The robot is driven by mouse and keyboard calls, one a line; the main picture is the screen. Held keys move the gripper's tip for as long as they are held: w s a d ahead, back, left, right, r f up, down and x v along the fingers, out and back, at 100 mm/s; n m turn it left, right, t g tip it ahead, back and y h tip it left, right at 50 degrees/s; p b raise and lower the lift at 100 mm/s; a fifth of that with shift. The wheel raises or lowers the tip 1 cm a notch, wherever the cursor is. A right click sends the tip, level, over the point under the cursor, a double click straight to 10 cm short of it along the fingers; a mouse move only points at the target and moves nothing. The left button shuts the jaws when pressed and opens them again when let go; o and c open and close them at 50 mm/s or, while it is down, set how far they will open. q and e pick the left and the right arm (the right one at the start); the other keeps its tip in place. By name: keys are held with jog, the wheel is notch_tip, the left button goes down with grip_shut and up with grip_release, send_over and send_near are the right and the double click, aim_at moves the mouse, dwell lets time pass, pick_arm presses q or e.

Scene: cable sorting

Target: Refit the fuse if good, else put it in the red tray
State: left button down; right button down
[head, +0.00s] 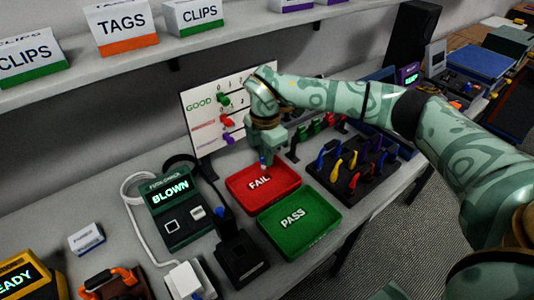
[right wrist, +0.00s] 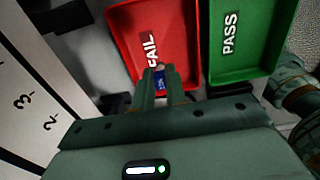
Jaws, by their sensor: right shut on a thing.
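My right gripper (head: 264,156) is shut on a small blue fuse (right wrist: 160,82) and holds it at the back edge of the red tray. The red tray (head: 283,197), marked FAIL, looks empty. In the right wrist view the fingertips (right wrist: 158,88) and the fuse overlap the near part of the red tray (right wrist: 182,20). The height of the fuse above the tray is hard to tell. The fuse checker (head: 185,235) shows BLOWN on its screen. The green tray (head: 318,222), marked PASS, lies beside the red one and looks empty. My left gripper is not in view.
A black rack (head: 345,185) with several coloured cable pieces stands right of the trays. A white board (head: 198,85) with coloured plugs stands behind. A black block (head: 241,262) stands left of the green tray. A shelf (head: 165,52) with boxes runs above.

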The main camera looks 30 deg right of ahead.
aim_at(265, 169)
notch_tip(265, 169, down, 4)
jog(key=b, duration=0.3)
jog(key=shift+f, duration=0.1)
jog(key=shift+a+f, duration=0.1)
jog(key=shift+f, duration=0.4)
jog(key=shift+r+p, duration=0.1)
jog(key=shift+p, duration=0.45)
dwell(0.7)
jog(key=shift+f, duration=0.25)
dwell(0.3)
jog(key=shift+f, duration=0.25)
jog(key=shift+f+p, duration=0.45)
dwell(1.1)
